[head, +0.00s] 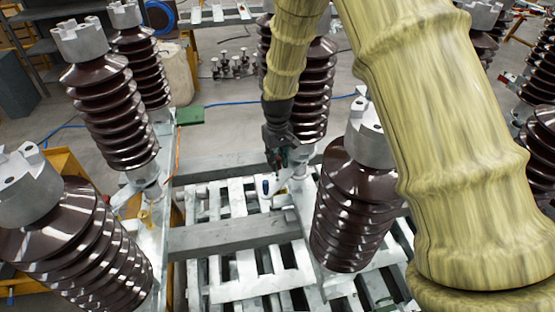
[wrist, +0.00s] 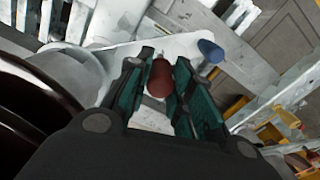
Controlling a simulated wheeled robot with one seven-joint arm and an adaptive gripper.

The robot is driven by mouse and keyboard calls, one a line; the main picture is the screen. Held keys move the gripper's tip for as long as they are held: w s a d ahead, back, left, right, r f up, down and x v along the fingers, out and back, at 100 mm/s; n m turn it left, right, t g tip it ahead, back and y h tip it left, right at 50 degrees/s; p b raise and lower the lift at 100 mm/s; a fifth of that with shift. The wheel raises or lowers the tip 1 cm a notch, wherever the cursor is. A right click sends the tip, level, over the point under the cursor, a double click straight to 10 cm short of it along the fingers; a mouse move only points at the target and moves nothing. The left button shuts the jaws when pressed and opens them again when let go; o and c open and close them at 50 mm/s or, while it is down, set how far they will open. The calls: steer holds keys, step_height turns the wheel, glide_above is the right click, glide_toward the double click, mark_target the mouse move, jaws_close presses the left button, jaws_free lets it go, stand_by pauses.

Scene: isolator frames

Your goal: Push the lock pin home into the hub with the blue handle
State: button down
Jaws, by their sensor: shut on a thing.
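My gripper (wrist: 160,82) has teal finger pads and is shut on a dark red knob (wrist: 159,77) in the wrist view. The blue handle (wrist: 211,50) stands apart from the fingers, to the upper right, on a pale metal plate (wrist: 180,46). In the head view my gripper (head: 279,162) reaches down beside an insulator's foot, and the blue handle (head: 265,187) shows just below and left of it. The red knob's lower part is hidden by the fingers. I cannot clearly make out the lock pin or the hub.
Brown ribbed insulators with grey caps stand close by, at the right (head: 357,200), the left (head: 112,105) and behind the gripper (head: 314,95). Pale slatted frames (head: 240,265) and a grey beam (head: 228,234) lie below. Yellow parts (wrist: 278,125) show at the wrist view's lower right.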

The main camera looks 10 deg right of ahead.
mark_target(277, 176)
steer(key=shift+f+b, duration=1.15)
steer(key=shift+f, duration=2.05)
stand_by(1.9)
steer(key=c, duration=1.2)
jaws_free()
steer(key=shift+o, duration=0.2)
steer(key=shift+r, duration=0.1)
step_height(277, 176, up, 12)
steer(key=shift+f, duration=0.1)
